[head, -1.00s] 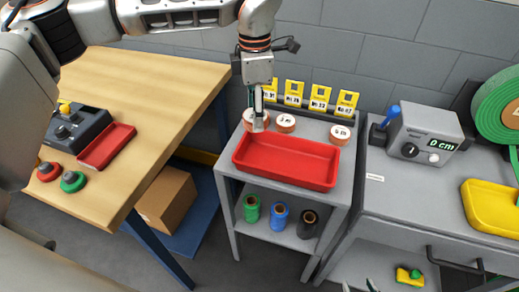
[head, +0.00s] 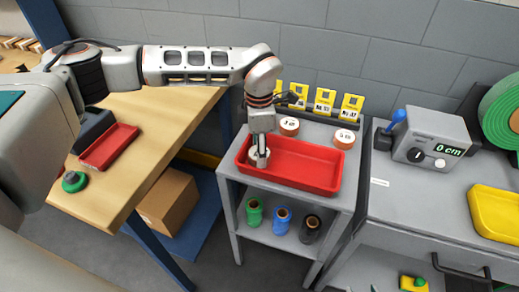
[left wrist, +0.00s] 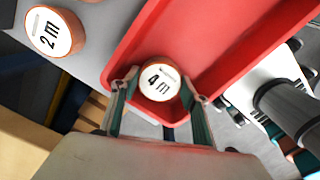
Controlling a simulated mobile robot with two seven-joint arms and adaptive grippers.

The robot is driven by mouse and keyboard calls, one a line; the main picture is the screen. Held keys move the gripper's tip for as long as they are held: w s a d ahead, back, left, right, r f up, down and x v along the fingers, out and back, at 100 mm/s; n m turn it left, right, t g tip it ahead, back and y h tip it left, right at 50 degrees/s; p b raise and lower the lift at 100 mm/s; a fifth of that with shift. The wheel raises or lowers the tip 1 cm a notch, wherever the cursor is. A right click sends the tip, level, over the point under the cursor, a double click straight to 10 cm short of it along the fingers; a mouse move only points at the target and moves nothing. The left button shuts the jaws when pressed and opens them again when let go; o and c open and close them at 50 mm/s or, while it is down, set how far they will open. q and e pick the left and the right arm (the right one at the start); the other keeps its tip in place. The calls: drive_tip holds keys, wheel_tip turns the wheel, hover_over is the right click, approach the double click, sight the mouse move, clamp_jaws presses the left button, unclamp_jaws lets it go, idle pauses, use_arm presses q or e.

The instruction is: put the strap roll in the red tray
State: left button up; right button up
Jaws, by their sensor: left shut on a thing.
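My left gripper (head: 259,151) reaches in from the left and points down over the left end of the red tray (head: 310,178) on the grey cart. It is shut on a strap roll (head: 257,160) with a white top and orange rim. In the left wrist view this strap roll (left wrist: 159,78) reads "4 m" and sits between both fingers, within the outline of the tray (left wrist: 215,97). I cannot tell if it touches the tray floor. Only a sliver of my right gripper (head: 373,289) shows at the bottom edge; its opening is hidden.
Two more rolls, one (head: 289,126) and another (head: 346,138), stand behind the tray, before yellow number cards (head: 325,101). Green, blue and black spools (head: 282,220) stand on the lower shelf. A wooden bench (head: 130,180) is left, a grey measuring unit (head: 428,140) right.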

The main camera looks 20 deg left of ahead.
use_arm(q)
drive_tip(key=o, duration=1.1)
wheel_tip(320, 180, up, 12)
drive_tip(key=shift+r+p, duration=0.1)
drive_tip(key=shift+p, duration=0.25)
